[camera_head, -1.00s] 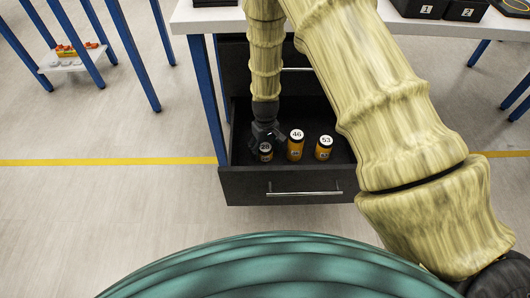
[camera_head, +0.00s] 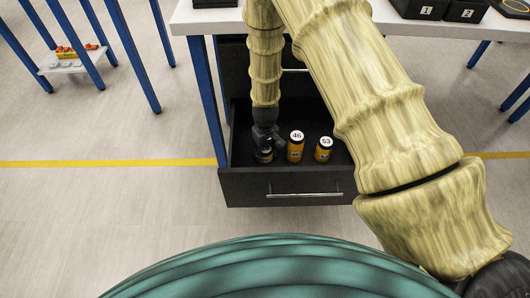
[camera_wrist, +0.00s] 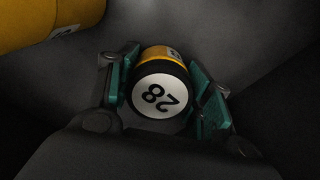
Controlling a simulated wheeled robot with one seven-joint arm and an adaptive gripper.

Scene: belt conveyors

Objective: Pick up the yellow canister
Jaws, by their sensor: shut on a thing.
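A yellow canister with a black rim and a white lid numbered 28 (camera_wrist: 158,96) stands in the open drawer, at its left end. My gripper (camera_head: 265,150) reaches down into the drawer over it. In the wrist view the green-padded fingers of my gripper (camera_wrist: 165,95) are on either side of the canister, shut on it near the top. In the head view my gripper hides most of this canister (camera_head: 266,158). Two more yellow canisters, numbered 46 (camera_head: 296,150) and 53 (camera_head: 324,153), stand to its right in the drawer.
The dark drawer (camera_head: 286,178) is pulled out under a white table (camera_head: 210,20); its walls surround the canisters. A blue table leg (camera_head: 207,100) is at its left. Black boxes (camera_head: 440,10) stand on the table at right.

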